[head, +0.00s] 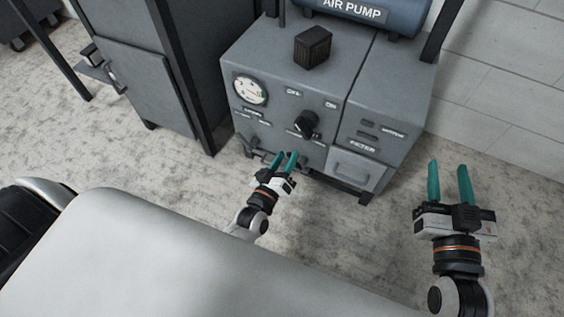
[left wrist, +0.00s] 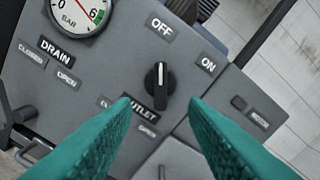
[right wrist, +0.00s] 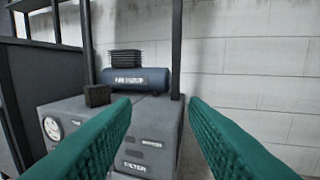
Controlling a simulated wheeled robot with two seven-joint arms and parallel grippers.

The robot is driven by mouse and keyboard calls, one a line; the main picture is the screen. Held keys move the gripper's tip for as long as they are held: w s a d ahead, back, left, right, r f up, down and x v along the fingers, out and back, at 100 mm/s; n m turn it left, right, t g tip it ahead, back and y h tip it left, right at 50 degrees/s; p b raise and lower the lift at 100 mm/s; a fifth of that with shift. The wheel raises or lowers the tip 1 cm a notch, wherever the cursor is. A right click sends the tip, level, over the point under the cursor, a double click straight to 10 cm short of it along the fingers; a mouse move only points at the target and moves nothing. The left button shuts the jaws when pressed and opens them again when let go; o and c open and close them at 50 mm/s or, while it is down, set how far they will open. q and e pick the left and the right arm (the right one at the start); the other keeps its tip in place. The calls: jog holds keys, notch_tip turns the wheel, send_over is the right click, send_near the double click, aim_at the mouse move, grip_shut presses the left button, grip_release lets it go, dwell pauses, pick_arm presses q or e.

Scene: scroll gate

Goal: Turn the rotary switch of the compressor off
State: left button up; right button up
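The compressor (head: 290,75) is a grey cabinet with a gauge (head: 250,91) on its front. Its black rotary switch (head: 306,124) sits on the front panel; in the left wrist view the knob (left wrist: 159,82) has a white pointer line standing roughly upright in the picture, between the OFF label (left wrist: 161,26) and the ON label (left wrist: 208,63), above OUTLET. My left gripper (head: 287,158) is open and empty in front of the panel, its teal fingers apart and aimed toward the knob without touching it. My right gripper (head: 450,168) is open and empty, away to the right of the cabinet.
A blue AIR PUMP tank (head: 365,14) and a black box (head: 313,47) are on top. A dark cabinet (head: 160,70) stands to the left. A drawer-like front (head: 352,168) is at lower right. Bare floor lies around my right gripper, with a block wall (head: 500,75) behind.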

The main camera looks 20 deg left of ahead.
pick_arm(q)
jog(key=shift+s, duration=1.05)
pick_arm(e)
jog(key=shift+s+d+f+g+h, duration=0.15)
jog(key=shift+f+g, duration=0.2)
jog(key=shift+f, duration=0.2)
jog(key=shift+w+d+f+g+h, duration=0.15)
jog(key=shift+f+g, duration=0.2)
jog(key=shift+f, duration=0.2)
jog(key=shift+s+a, duration=0.1)
